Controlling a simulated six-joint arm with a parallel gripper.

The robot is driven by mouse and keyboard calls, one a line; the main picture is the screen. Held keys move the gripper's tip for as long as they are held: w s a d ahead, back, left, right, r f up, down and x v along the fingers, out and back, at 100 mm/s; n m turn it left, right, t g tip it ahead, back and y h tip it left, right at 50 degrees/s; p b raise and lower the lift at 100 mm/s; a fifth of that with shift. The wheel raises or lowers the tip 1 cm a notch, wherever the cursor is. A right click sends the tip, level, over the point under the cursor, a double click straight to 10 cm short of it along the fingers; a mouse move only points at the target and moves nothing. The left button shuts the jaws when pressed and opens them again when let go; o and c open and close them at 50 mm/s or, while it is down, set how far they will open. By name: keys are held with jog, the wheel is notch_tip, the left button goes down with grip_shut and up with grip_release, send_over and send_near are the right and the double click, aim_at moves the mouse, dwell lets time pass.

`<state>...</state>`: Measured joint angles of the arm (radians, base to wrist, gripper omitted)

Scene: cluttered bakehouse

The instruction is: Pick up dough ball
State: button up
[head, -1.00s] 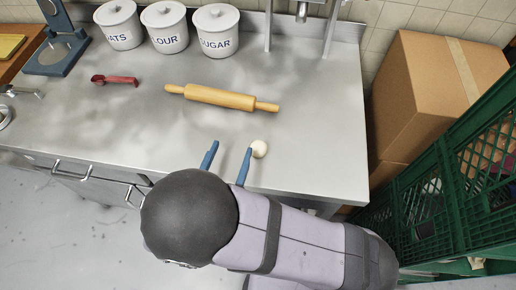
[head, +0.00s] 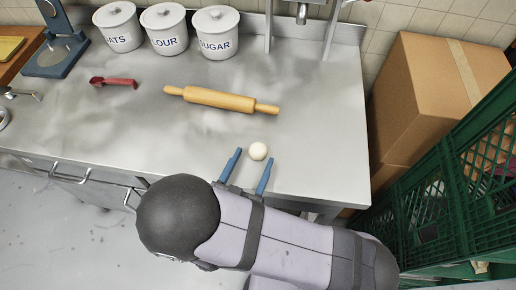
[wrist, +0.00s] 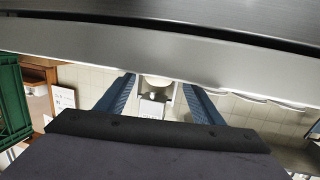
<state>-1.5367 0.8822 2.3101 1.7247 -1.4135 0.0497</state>
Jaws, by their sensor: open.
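The dough ball (head: 258,151) is a small cream-white ball on the steel worktop near its front edge, right of the middle in the head view. My gripper (head: 252,157) has two blue fingers, spread apart and empty. In the head view the ball shows between and slightly beyond the two fingertips, apart from both. How high the fingers are over the worktop is hard to tell. In the wrist view my blue fingers (wrist: 157,82) also stand apart, with a pale round shape between their tips; I cannot tell whether it is the ball.
A wooden rolling pin (head: 220,99) lies behind the ball, and a red scoop (head: 114,82) farther left. Labelled white canisters (head: 166,30) stand at the back. Cardboard boxes (head: 420,85) and green crates (head: 440,205) are on the right. The worktop around the ball is clear.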

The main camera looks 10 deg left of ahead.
aim_at(258, 152)
jog(key=x, duration=0.1)
jog(key=p+x, duration=0.1)
jog(key=x, duration=0.1)
jog(key=shift+w+d+r, duration=0.1)
jog(key=shift+d+r, duration=0.1)
jog(key=shift+w+d+f, duration=0.1)
jog(key=shift+w+f, duration=0.1)
jog(key=shift+w, duration=0.5)
jog(key=c, duration=0.9)
